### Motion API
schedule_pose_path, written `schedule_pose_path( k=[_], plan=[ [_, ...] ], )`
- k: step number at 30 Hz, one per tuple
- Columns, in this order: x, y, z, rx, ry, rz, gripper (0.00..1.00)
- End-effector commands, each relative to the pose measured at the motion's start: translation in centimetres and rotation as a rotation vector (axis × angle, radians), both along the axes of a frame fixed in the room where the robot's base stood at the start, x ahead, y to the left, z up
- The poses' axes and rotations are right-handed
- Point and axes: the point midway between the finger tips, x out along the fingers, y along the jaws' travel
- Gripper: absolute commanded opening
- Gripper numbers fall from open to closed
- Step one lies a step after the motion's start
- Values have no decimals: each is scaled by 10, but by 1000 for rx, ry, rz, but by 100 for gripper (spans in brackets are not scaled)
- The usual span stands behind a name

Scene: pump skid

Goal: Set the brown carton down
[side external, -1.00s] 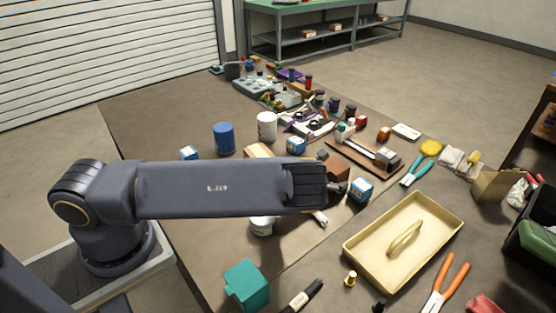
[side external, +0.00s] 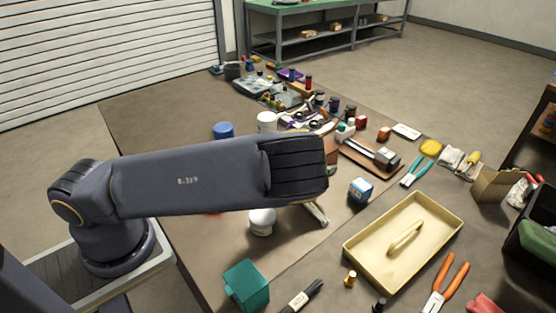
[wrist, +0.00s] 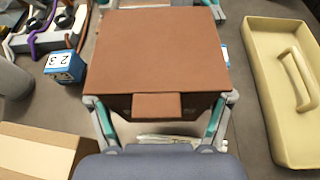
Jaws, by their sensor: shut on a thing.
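The brown carton (wrist: 158,52) fills the upper middle of the wrist view, with a small tab on its near side. My gripper (wrist: 160,100) is shut on it, with one teal-padded finger at each side. In the side external view, my arm hides most of the gripper and carton. Only a brown patch (side external: 333,148) shows behind the arm's end, and a grey finger part (side external: 317,212) shows below it. The gap between the carton's underside and the table is hidden.
A cream tray with a handle (side external: 403,243) lies right of the carton; it also shows in the wrist view (wrist: 268,105). A blue-and-white box (side external: 361,190) stands near the gripper. A numbered blue cube (wrist: 64,66) and a tan box (wrist: 35,150) are at left. A white-topped jar (side external: 262,221) stands below my arm.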

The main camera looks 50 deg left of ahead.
Motion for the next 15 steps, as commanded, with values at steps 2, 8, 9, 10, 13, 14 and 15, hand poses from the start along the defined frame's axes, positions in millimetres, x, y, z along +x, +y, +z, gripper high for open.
schedule_pose_path(
  k=[2,8,9,10,13,14,15],
  plan=[
    [-21,1,9,0,0,0,15],
    [-55,2,24,1,-1,1,15],
    [-59,2,26,1,-1,0,15],
    [-62,2,27,1,-1,0,15],
    [-67,0,30,2,-2,2,15],
    [-67,-2,31,1,-2,1,15],
    [-66,-4,32,3,-3,-4,15]
  ],
)
